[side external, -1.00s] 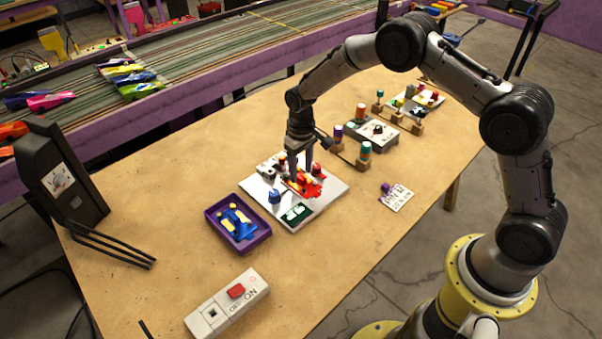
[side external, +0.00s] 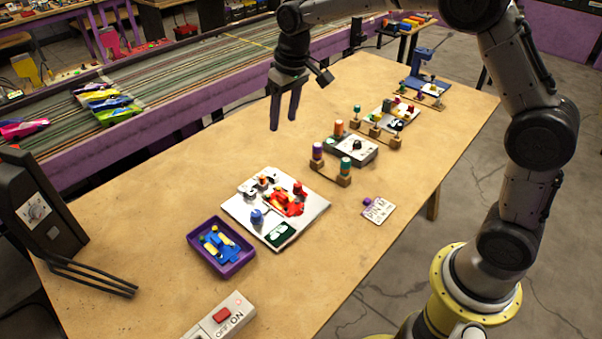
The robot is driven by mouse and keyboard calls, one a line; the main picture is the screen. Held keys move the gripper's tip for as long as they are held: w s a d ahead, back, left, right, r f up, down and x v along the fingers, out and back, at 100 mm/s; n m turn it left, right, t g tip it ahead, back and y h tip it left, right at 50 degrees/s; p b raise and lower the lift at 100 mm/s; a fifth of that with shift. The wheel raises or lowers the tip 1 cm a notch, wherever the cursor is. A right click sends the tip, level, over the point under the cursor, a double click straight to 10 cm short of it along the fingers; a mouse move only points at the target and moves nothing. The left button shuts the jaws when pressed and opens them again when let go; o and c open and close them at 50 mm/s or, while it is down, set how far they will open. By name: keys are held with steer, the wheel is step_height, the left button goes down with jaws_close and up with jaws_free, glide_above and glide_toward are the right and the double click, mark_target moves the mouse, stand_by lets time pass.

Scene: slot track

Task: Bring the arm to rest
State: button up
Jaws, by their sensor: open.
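My gripper (side external: 284,110) hangs above the far left part of the wooden table, fingers pointing down. Its two fingers are apart with nothing between them. It is clear of everything on the table. A white board (side external: 247,216) lies below and nearer the camera.
A purple tray (side external: 247,258) with a blue and yellow piece lies left of the board. A switch box (side external: 232,314) with a red button is at the front. A dark box (side external: 42,210) with rods stands left. Peg blocks (side external: 345,180) and a grey box (side external: 362,149) stand farther right.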

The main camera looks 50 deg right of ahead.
steer(key=s+d+r+t, duration=0.1)
steer(key=s+r+t, duration=0.2)
steer(key=s+r, duration=1.2)
steer(key=s+f, duration=0.4)
steer(key=s, duration=0.4)
steer(key=s+f, duration=0.5)
steer(key=s, duration=0.4)
steer(key=shift+s+d+f, duration=0.15)
steer(key=shift+d+f, duration=0.05)
steer(key=shift+f, duration=0.1)
